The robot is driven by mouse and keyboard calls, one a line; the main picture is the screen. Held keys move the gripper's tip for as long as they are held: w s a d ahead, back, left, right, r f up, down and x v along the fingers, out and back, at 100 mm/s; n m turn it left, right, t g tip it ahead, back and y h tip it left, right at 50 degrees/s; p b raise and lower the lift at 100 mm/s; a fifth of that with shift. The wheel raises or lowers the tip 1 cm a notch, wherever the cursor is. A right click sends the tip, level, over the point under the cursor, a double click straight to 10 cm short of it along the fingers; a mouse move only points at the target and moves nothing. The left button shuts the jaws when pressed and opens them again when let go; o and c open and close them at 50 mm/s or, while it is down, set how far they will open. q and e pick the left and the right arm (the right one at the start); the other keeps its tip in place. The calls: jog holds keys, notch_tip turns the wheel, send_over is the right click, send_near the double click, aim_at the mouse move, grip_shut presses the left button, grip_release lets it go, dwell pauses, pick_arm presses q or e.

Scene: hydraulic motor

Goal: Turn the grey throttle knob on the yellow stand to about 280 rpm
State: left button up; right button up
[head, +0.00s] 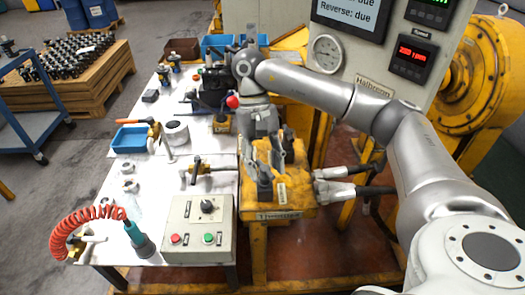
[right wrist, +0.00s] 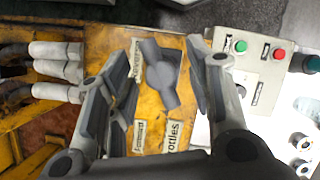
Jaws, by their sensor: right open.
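The yellow stand (head: 293,190) carries a plate reading "Throttles" at its front and stands right of the white table. In the right wrist view, the grey throttle knob (right wrist: 158,75) sits on the stand's yellow top (right wrist: 108,40), beside labels that read like "Reverse" and "Forward". My right gripper (head: 272,168) points down over the stand. Its fingers are open, one on each side of the knob in the right wrist view (right wrist: 163,48), with visible gaps. In the head view the gripper mostly hides the knob. My left gripper is out of view.
A grey control box (head: 198,228) with red and green buttons stands left of the stand. Hose fittings (head: 335,181) stick out on its right. A red-digit speed display (head: 412,57) and a screen (head: 350,15) reading "Reverse: due" are behind. Tools crowd the white table (head: 205,160).

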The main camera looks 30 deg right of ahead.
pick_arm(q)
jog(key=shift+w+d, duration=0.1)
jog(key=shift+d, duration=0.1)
pick_arm(e)
jog(key=v, duration=1.2)
